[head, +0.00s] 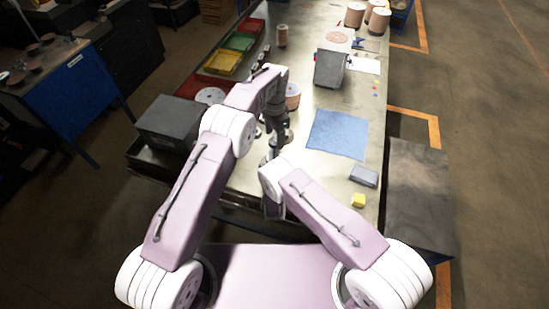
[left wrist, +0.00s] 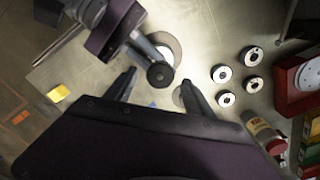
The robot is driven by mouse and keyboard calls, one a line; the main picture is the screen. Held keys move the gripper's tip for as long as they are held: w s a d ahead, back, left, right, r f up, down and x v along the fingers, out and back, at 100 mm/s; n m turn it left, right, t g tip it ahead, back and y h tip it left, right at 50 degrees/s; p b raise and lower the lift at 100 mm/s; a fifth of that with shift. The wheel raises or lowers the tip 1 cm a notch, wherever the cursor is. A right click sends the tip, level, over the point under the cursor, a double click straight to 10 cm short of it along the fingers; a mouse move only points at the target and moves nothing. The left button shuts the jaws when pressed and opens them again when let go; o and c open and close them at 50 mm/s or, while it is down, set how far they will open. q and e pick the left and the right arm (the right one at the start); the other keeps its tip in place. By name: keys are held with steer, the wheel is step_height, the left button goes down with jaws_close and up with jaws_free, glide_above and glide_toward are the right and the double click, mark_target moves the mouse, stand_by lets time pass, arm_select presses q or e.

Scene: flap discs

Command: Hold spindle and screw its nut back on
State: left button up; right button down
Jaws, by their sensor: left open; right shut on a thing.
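In the left wrist view a dark round knob (left wrist: 160,75), probably the top of the spindle or its nut, shows between the fingers of my left gripper (left wrist: 158,92). This gripper is open, with a finger on either side and clear space around the knob. My right gripper (left wrist: 146,50) comes in from the upper left, shut on the spindle beside a grey round base (left wrist: 172,46). In the head view my left gripper (head: 279,150) points down over the bench, and my arms hide most of the spindle. I cannot tell whether the nut is on the thread.
Several small white rings (left wrist: 226,99) lie beside the left gripper.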

arm_select(q)
steer(key=shift+r, duration=1.2)
steer(key=shift+c, duration=0.4)
steer(key=shift+s+n, duration=0.15)
steer(key=shift+n, duration=1.05)
step_height(320, 180, up, 3)
steer(key=n, duration=1)
steer(key=shift+r+n, duration=0.25)
steer(key=shift+n, duration=0.05)
